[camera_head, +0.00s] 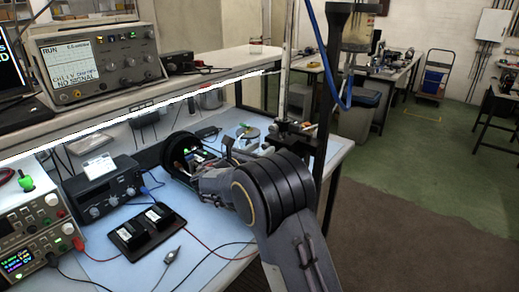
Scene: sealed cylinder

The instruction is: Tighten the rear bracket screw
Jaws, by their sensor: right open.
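A dark round housing with an open face (169,152) stands on the blue bench mat, with small green lights and parts showing inside it. My right gripper (197,166) reaches in from the lower right, close to the housing and partly in front of it. It is open; I cannot tell whether it touches anything. The rear bracket and its screw cannot be made out; my right arm covers part of that area. My left gripper is not in view.
A black tray with two dark blocks (146,229) lies on the mat (205,236), beside red and black leads and a probe (172,256). Bench instruments (101,188) line the left. A stand (291,131) is behind my arm. An oscilloscope (97,63) sits on the shelf above.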

